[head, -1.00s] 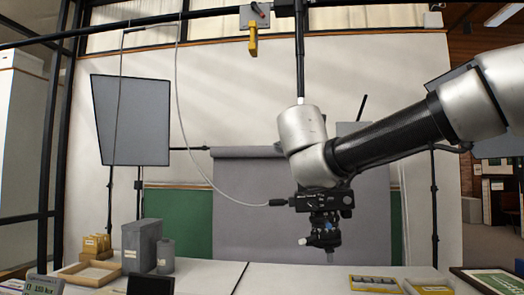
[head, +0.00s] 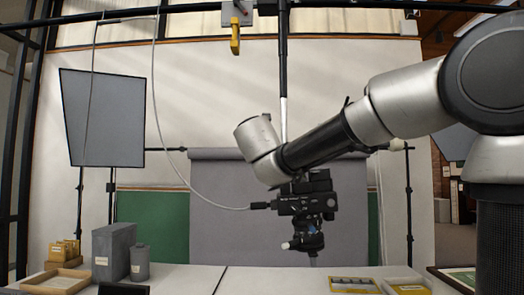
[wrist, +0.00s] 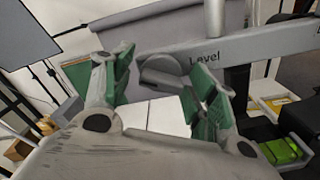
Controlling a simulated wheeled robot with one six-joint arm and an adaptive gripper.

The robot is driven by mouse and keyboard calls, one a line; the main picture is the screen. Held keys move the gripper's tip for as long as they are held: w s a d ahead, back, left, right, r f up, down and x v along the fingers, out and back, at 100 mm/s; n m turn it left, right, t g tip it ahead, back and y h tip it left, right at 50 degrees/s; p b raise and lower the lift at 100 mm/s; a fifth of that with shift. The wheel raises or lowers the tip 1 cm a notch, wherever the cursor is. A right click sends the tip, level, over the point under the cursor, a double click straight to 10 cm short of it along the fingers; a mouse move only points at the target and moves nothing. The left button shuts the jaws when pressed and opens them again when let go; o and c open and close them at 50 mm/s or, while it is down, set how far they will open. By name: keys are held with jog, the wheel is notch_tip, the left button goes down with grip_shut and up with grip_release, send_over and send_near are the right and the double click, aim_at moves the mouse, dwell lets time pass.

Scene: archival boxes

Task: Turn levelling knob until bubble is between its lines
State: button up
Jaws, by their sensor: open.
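In the wrist view a grey rounded knob (wrist: 160,74) sits on a grey bar marked "Level" (wrist: 203,57). My gripper (wrist: 165,80) has its green-padded fingers spread wide, one to each side of the knob in the picture. I cannot tell whether they touch it. A bright green window in a dark block (wrist: 283,150) at lower right looks like the level vial. Its bubble and lines are too small to tell. In the head view my arm crosses in front of a black camera mount (head: 305,195), and I cannot make out the gripper or the knob there.
A cable runs to the camera mount's left side. Grey boxes (head: 112,252) and a wooden tray (head: 57,281) stand on the white table at left. A yellow compartment tray (head: 353,284) lies at right. A dark panel (head: 103,118) stands at back left.

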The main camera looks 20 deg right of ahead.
jog(key=c, duration=1)
jog(key=shift+m, duration=0.4)
jog(key=shift+c, duration=0.2)
jog(key=shift+a+m, duration=0.1)
jog(key=shift+m, duration=3)
jog(key=o, duration=1)
jog(key=shift+o, duration=0.2)
jog(key=shift+r, duration=0.1)
